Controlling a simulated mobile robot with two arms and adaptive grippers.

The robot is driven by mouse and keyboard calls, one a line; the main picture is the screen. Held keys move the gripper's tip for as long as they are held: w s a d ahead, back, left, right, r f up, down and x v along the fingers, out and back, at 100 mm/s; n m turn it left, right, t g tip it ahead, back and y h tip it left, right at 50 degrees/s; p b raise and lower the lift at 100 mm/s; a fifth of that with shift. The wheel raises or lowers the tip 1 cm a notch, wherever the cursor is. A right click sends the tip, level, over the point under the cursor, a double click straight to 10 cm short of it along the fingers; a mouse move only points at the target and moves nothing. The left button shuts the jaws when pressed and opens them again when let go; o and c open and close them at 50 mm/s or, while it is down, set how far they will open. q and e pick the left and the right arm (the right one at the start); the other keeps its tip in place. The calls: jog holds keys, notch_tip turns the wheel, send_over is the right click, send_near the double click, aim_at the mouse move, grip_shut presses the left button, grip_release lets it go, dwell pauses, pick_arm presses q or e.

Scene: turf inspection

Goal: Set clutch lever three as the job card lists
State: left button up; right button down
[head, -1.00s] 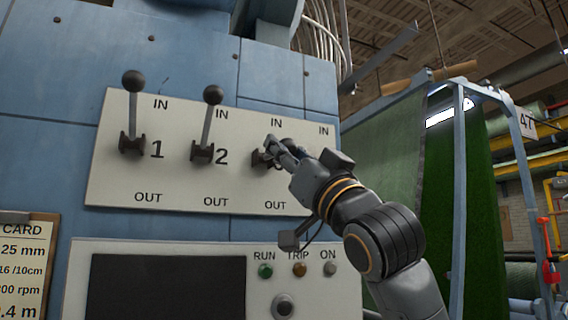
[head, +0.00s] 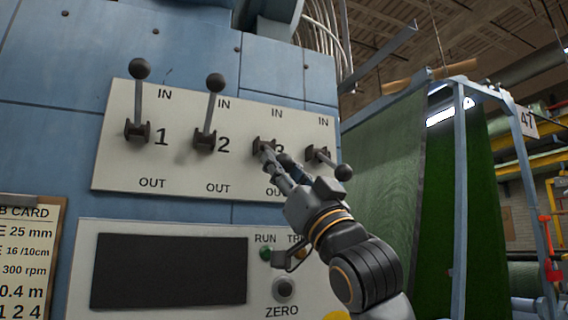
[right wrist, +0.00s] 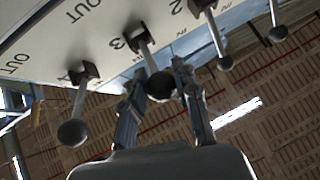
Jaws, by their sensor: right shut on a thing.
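Clutch lever three sits on the pale lever panel (head: 120,160); its dark bracket (head: 264,144) shows, but my right gripper hides most of its arm in the head view. In the right wrist view, lever three's round knob (right wrist: 160,86) is between the fingers of my right gripper (right wrist: 158,72), which is shut on the lever. The same gripper (head: 275,166) is just below and right of the bracket in the head view. The job card (head: 28,262) is cut off at the left; its lowest visible line reads "1 2 4". My left gripper is out of view.
Lever one (head: 139,69) and lever two (head: 215,83) point up toward IN. Lever four (head: 343,172) leans down and right, close beside my right gripper. Below are a dark screen (head: 170,270) and a ZERO button (head: 284,290). Green turf (head: 385,170) hangs at right.

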jog(key=shift+w+a+f, duration=0.1)
jog(key=shift+w+f, duration=0.15)
jog(key=shift+f, duration=0.05)
jog(key=c, duration=1.1)
grip_release()
jog(key=shift+o, duration=0.6)
jog(key=shift+w+a, duration=0.1)
jog(key=shift+w, duration=0.15)
jog(key=shift+s+r, duration=0.1)
jog(key=shift+s, duration=0.1)
jog(key=shift+s+d, duration=0.2)
jog(key=v, duration=1.1)
jog(key=shift+f, duration=0.4)
